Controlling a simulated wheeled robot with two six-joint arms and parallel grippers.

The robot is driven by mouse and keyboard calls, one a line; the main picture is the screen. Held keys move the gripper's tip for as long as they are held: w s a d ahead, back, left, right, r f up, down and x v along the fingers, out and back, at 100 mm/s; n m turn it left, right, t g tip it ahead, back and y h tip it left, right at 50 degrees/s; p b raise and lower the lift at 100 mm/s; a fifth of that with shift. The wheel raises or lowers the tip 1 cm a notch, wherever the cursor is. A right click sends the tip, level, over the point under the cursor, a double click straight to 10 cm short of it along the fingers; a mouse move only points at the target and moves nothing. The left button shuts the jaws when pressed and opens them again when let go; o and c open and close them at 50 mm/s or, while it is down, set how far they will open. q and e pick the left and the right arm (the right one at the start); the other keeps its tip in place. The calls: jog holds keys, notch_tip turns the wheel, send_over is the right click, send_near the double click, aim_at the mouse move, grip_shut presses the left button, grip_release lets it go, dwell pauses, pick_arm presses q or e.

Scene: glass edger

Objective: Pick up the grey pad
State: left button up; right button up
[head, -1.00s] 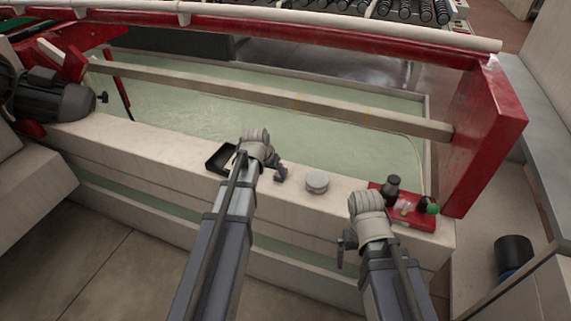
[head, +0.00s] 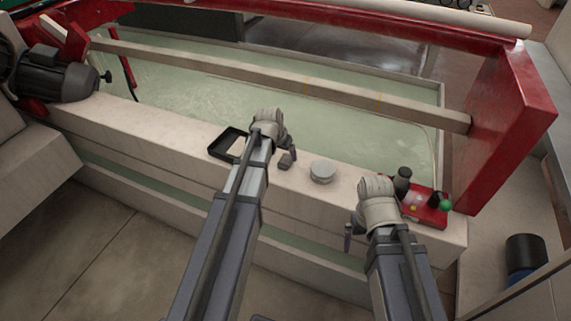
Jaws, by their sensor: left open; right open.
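A small dark grey block, which looks like the grey pad (head: 287,160), lies on the pale ledge in the head view. It sits between a black tray and a round light grey disc. My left gripper (head: 291,149) is open, just behind and above the block in the picture. I cannot tell whether it touches the block. My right gripper (head: 348,239) is open and empty at the front side of the ledge, right of and nearer than the disc. Its fingers are small and partly hidden by its wrist.
The black tray (head: 216,149) with something pale in it stands left of the block, partly behind my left arm. The round disc (head: 323,172) is close on the right. A red tray (head: 434,219) holds small items further right. A greenish basin (head: 180,97) lies behind the ledge.

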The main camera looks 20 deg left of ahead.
aim_at(285, 159)
pick_arm(q)
jog(key=shift+b+x, duration=2.35)
jog(key=shift+x, duration=0.3)
jog(key=shift+a+r, duration=0.1)
jog(key=shift+r, duration=0.05)
grip_shut()
notch_tip(285, 159, up, 10)
jog(key=p, duration=1)
